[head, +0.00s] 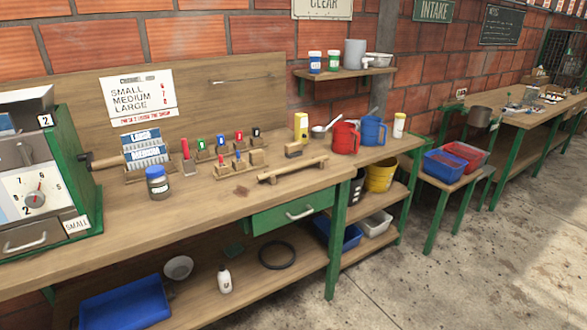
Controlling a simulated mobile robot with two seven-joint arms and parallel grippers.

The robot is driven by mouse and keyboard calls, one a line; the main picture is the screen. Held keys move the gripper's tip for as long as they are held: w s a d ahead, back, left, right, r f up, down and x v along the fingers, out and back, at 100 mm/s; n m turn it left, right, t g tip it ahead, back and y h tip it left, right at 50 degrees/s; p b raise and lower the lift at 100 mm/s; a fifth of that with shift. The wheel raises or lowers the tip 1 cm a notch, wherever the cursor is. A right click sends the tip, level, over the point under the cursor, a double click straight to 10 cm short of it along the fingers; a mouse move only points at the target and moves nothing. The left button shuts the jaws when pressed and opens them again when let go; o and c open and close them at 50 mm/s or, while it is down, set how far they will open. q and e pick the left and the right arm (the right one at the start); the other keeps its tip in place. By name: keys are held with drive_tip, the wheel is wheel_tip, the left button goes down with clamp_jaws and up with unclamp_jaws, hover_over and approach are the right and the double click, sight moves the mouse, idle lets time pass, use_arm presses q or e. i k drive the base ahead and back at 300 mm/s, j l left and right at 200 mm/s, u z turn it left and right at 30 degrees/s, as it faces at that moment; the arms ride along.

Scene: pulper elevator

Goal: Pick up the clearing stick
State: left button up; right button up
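A pale wooden stick (293,170), which looks like the clearing stick, lies near the front edge of the wooden workbench (215,205). It runs slantwise above the green drawer, with small blocks or rests seeming to be under its ends. Neither of my grippers shows in the head view, so their distance from the stick cannot be told.
A green machine (50,170) stands at the left. A jar with a blue lid (157,184) and small coloured-handled tools (221,144) stand left of the stick. A red jug (345,138) and a blue jug (373,131) stand behind right. Concrete floor (440,285) is clear in front.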

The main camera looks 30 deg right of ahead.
sight(264, 176)
drive_tip(key=l+u, duration=0.2)
drive_tip(key=u, duration=0.25)
drive_tip(key=l+u, duration=0.2)
drive_tip(key=u, duration=0.25)
drive_tip(key=l+u, duration=0.45)
drive_tip(key=l, duration=0.4)
drive_tip(key=k+l, duration=0.1)
drive_tip(key=l, duration=0.35)
drive_tip(key=k+l+u, duration=0.15)
drive_tip(key=l, duration=0.25)
drive_tip(key=k+l, duration=0.1)
drive_tip(key=l, duration=0.35)
drive_tip(key=k+l+u, duration=0.15)
drive_tip(key=l, duration=0.25)
